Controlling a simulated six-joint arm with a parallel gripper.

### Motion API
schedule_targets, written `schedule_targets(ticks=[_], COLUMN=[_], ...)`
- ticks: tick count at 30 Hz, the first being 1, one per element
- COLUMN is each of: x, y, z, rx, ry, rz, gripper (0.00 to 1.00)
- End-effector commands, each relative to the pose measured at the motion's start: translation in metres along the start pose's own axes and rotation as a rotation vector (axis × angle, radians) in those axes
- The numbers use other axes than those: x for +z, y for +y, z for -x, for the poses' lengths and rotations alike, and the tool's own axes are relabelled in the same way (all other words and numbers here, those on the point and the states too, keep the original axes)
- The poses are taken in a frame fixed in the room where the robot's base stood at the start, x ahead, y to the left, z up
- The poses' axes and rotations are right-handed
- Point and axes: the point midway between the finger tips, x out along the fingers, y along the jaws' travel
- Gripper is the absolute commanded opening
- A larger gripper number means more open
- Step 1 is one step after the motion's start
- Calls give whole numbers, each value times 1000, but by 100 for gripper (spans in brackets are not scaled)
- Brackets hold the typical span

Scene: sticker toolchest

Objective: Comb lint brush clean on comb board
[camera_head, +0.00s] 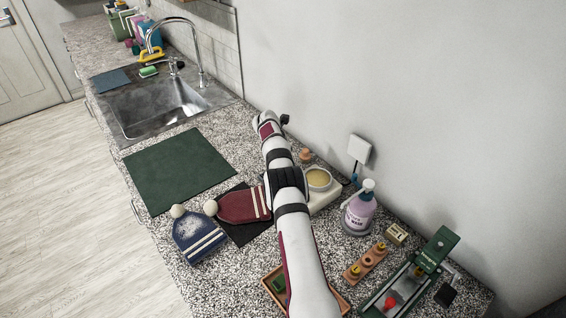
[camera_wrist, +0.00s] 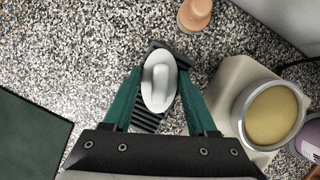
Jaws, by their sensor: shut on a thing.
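In the wrist view, my gripper (camera_wrist: 158,90) has its green fingers shut on the white oval grip of the lint brush (camera_wrist: 158,82). A dark ribbed board, apparently the comb board (camera_wrist: 147,121), shows under the brush, tilted across the speckled counter. The brush covers its middle, and the brush's underside is hidden, so I cannot tell whether the two touch. In the head view my arm hides the gripper, brush and board.
A cream pot warmer (camera_wrist: 232,92) stands close right of my gripper, with a wooden knob (camera_wrist: 195,14) beyond. A green mat (camera_head: 180,168) lies left. Navy (camera_head: 199,238) and maroon (camera_head: 243,205) knit hats, a pump bottle (camera_head: 359,211) and a green press (camera_head: 410,282) stand nearer.

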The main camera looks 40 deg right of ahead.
Motion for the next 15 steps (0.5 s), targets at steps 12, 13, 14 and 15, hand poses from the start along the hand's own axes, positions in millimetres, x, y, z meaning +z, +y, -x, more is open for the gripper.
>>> schedule_targets(ticks=[12,13,14,15], x=[-31,-33,-35,-38], y=[13,14,15,16], z=[12,14,14,15], rx=[0,0,0,0], ry=[5,4,4,4], rz=[1,2,2,1], gripper=[0,0,0,0])
